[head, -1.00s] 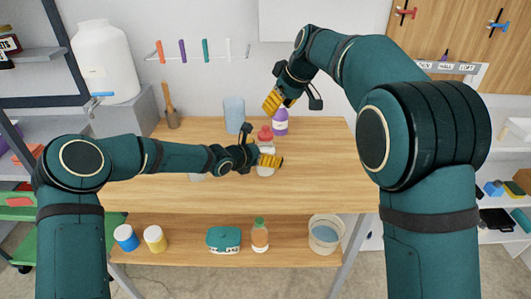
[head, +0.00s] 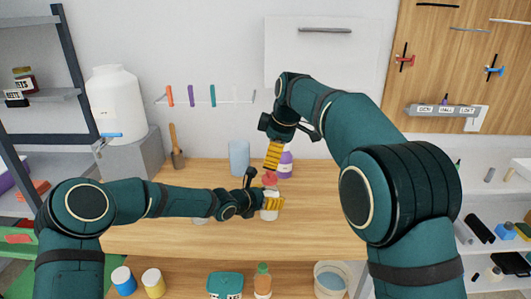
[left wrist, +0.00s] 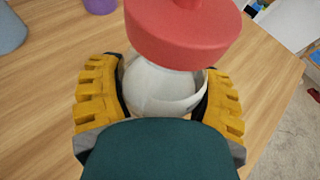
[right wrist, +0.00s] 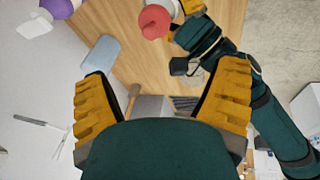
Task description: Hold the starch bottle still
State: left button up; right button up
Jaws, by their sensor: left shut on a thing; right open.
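The starch bottle is white (head: 268,214) with a red cap (head: 270,180) and stands upright on the wooden table. My left gripper (head: 274,203) is shut on its body; the left wrist view shows yellow fingers on both sides of the white body (left wrist: 160,88), below the wide red cap (left wrist: 183,30). My right gripper (head: 273,155) is open, fingers pointing down, just above the cap in the head view. In the right wrist view the cap (right wrist: 154,21) lies near the top edge, beyond and not between the open fingers (right wrist: 160,88). The bottle's lower part is partly hidden by my left fingers.
A purple bottle (head: 286,164) stands close behind the starch bottle. A blue cup (head: 239,158) stands to its left. A wooden utensil in a holder (head: 177,158) is at the table's back left. The table's right side (head: 325,215) is clear. A bucket (head: 330,280) and jars sit on the lower shelf.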

aim_at(269, 171)
jog(key=w+f+n+h, duration=0.1)
jog(key=f+n, duration=0.2)
jog(key=n, duration=0.2)
jog(key=w+f+n+h, duration=0.1)
jog(key=f+n, duration=0.3)
jog(key=n, duration=0.1)
jog(key=w+a+f+n+h, duration=0.1)
jog(key=w+f+n, duration=0.1)
jog(key=n, duration=0.3)
jog(key=shift+f+h, duration=0.3)
jog(key=shift+f, duration=0.4)
jog(key=shift+s, duration=0.1)
jog(key=c, duration=1.3)
